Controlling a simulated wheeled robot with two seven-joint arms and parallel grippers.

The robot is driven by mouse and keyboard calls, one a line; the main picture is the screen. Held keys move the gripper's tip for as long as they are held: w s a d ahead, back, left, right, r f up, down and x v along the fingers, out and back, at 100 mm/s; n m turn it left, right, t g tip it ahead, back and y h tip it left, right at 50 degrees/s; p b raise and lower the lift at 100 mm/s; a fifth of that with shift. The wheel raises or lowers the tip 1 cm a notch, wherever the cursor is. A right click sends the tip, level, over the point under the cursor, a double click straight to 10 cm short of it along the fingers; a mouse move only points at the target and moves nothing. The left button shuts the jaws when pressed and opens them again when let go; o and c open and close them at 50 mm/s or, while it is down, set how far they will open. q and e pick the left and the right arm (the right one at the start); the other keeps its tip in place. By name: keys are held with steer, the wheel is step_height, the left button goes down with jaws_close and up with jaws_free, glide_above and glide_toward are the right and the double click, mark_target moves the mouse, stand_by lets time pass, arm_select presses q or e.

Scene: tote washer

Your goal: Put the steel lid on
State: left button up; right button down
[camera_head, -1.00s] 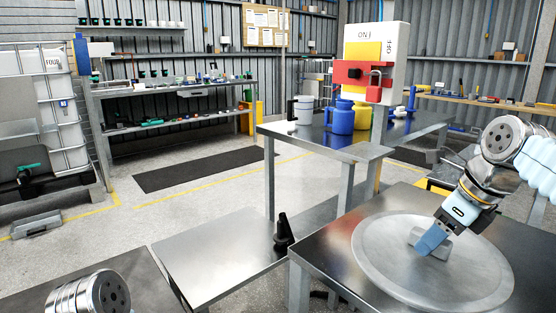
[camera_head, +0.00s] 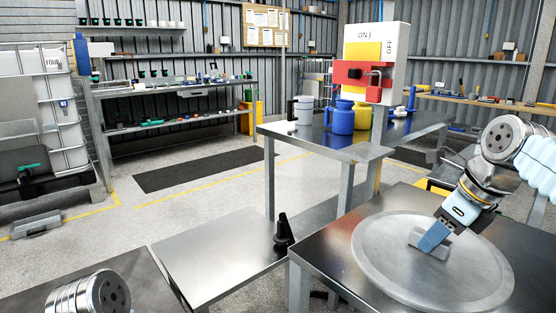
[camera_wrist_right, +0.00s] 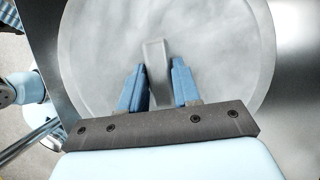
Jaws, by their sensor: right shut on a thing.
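The steel lid (camera_head: 385,262) is a round grey disc at the lower right in the head view, lying over the steel table there. It also fills much of the right wrist view (camera_wrist_right: 100,40). Its handle (camera_wrist_right: 154,65) stands between the blue fingers of my right gripper (camera_wrist_right: 157,85). In the head view my right gripper (camera_head: 430,243) reaches down from the right and is shut on the handle. What lies under the lid is hidden. Part of my left arm shows at the lower left, but its gripper is out of view.
A steel table (camera_head: 330,240) lies under the lid. A lower steel surface (camera_head: 215,260) with a black fitting (camera_head: 283,232) is to its left. Behind stands a table with a blue jug (camera_head: 341,118), a yellow jug (camera_head: 361,116) and a grey mug (camera_head: 303,110). A red-clamped switch panel (camera_head: 392,50) rises behind.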

step_height(320, 180, up, 2)
steer(key=shift+r+p, duration=0.1)
steer(key=shift+p, duration=0.6)
steer(key=shift+r, duration=0.9)
